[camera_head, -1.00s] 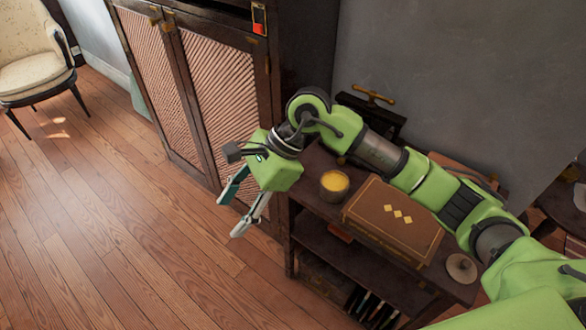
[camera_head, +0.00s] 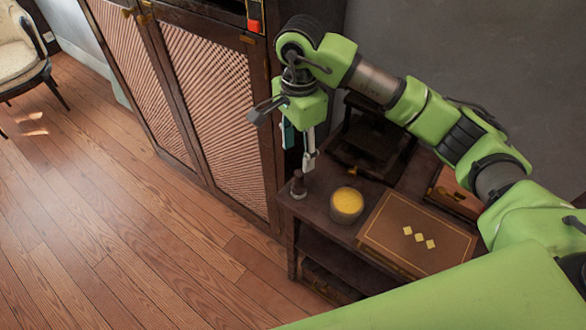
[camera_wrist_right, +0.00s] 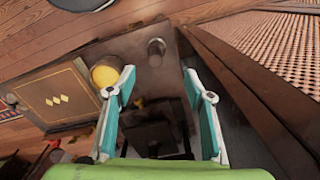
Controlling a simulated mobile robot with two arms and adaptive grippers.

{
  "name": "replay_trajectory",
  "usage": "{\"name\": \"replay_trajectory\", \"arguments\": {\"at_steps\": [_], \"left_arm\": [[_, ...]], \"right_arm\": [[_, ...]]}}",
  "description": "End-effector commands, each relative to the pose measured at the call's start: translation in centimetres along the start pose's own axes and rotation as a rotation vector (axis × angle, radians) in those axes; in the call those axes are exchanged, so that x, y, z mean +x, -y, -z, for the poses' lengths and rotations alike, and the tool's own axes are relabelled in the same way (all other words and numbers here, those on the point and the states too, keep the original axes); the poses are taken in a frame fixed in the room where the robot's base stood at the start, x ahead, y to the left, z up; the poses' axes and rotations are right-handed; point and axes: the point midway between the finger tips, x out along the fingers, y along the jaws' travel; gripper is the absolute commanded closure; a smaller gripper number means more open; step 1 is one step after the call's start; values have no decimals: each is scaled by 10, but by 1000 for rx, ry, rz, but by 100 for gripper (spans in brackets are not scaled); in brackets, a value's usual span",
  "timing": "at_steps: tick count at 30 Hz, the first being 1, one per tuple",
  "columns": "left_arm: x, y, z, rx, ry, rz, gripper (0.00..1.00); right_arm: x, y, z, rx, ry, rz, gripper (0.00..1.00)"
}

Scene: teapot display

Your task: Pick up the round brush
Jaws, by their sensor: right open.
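A small upright dark-brown piece with a narrow top, which looks like the round brush (camera_head: 298,184), stands at the left end of the small dark table (camera_head: 325,205). It also shows in the right wrist view (camera_wrist_right: 156,51), beyond the fingertips. My right gripper (camera_head: 298,150) points down above that end of the table, with its fingers apart and nothing between them. In the right wrist view the open fingers (camera_wrist_right: 159,76) frame the table top, apart from the brush. My left gripper is not in view.
A round tin with yellow contents (camera_head: 346,204) stands right of the brush. A dark press-like object (camera_head: 372,147) stands at the back. A cabinet (camera_head: 215,110) is close on the left.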

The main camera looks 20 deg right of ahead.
Motion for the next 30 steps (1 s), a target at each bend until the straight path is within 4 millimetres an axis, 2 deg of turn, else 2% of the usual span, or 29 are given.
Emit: {"name": "replay_trajectory", "arguments": {"at_steps": [4,9,13,17,20,24,30], "left_arm": [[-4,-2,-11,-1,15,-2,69],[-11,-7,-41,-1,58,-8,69],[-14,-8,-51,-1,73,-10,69],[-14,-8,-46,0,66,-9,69],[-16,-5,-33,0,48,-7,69],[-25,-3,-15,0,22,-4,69],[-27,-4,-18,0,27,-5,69]], "right_arm": [[21,-2,-1,0,2,-7,52],[55,-2,-1,-1,3,-7,52],[75,-1,-1,0,2,-4,52],[84,-1,-1,-1,2,-2,52],[91,-2,0,0,2,-4,52],[111,-5,1,1,4,-6,52],[134,-4,1,0,3,-2,52]]}}
